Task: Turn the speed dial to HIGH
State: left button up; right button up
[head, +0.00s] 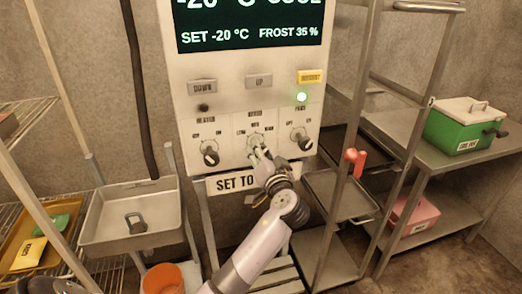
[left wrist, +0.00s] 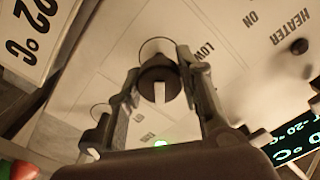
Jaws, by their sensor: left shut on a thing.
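The speed dial (head: 255,141) is the middle one of three dials on the control panel (head: 232,101). In the left wrist view, the dark speed dial (left wrist: 157,74) with its pale pointer bar sits between the two fingers, and a LOW label shows beside it. My left gripper (head: 260,153) is shut on the speed dial, and its fingers cover part of it in the head view. In the left wrist view the gripper (left wrist: 163,92) reaches the panel from the front. The HIGH label is too small or hidden to read. My right gripper is not in view.
The heater dial (head: 210,155) is left of the gripper and the fans dial (head: 304,142) right. A green light (head: 301,97) glows above the fans dial. A metal tray with a padlock (head: 135,222) is at left; shelves with a green cooler (head: 462,127) are at right.

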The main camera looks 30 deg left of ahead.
pick_arm(q)
jog(key=shift+m, duration=0.3)
jog(key=o, duration=1.2)
jog(key=v, duration=1.2)
